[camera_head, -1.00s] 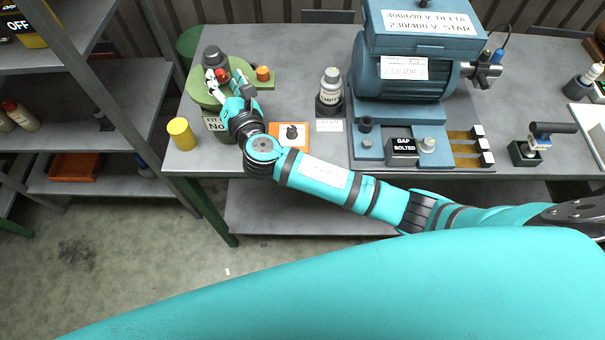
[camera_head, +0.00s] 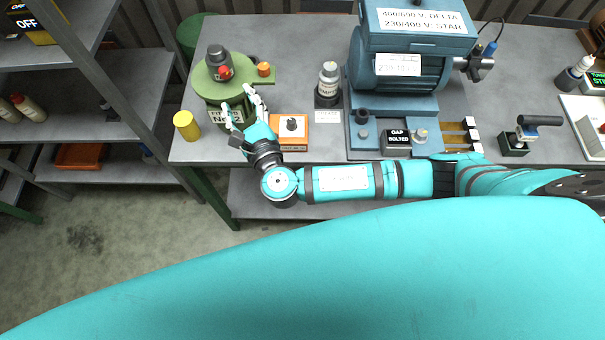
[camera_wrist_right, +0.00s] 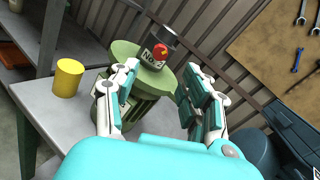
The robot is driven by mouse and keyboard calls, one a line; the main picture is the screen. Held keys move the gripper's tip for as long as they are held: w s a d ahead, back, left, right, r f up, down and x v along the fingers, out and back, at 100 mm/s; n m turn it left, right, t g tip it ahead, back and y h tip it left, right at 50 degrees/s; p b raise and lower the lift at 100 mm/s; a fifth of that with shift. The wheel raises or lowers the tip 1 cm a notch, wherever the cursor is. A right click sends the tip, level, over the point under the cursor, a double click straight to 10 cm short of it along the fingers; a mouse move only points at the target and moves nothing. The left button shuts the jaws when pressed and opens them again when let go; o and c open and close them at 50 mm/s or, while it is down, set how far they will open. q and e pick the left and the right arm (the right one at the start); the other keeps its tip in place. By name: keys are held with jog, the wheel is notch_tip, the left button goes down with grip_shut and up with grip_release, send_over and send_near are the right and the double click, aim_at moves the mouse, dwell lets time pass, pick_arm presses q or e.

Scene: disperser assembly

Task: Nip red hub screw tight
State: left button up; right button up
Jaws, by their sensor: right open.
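The red hub screw (camera_head: 225,73) sits on the side of a dark grey hub (camera_head: 217,57), which stands on the round green fixture (camera_head: 203,82) at the table's left end. In the right wrist view the red screw (camera_wrist_right: 159,53) shows beyond and between the fingers, below the dark hub (camera_wrist_right: 162,36). My right gripper (camera_head: 240,98) is open and empty, in front of the fixture and apart from the screw. Its spread fingers also show in the right wrist view (camera_wrist_right: 160,78). How tight the screw is cannot be seen. My left gripper is out of view.
A yellow cylinder (camera_head: 187,126) stands left of the fixture. An orange knob (camera_head: 264,69) sits on the fixture's right arm.

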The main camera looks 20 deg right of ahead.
jog(key=s+d+b, duration=0.1)
jog(key=s+b, duration=0.1)
jog(key=s, duration=0.7)
jog(key=d+f+m+g+h, duration=0.1)
jog(key=d+f+m+g, duration=0.2)
jog(key=f+m, duration=0.4)
jog(key=s+d+f+m+g+h+b, duration=0.1)
jog(key=d+f+m+g, duration=0.2)
jog(key=f+m, duration=0.4)
jog(key=d+f+m+g+h+b, duration=0.1)
jog(key=d+f+m+g+h, duration=0.1)
jog(key=f+m, duration=0.5)
jog(key=shift+s+d+m+g, duration=0.2)
jog(key=shift+d+m+g, duration=0.35)
jog(key=shift+d, duration=0.25)
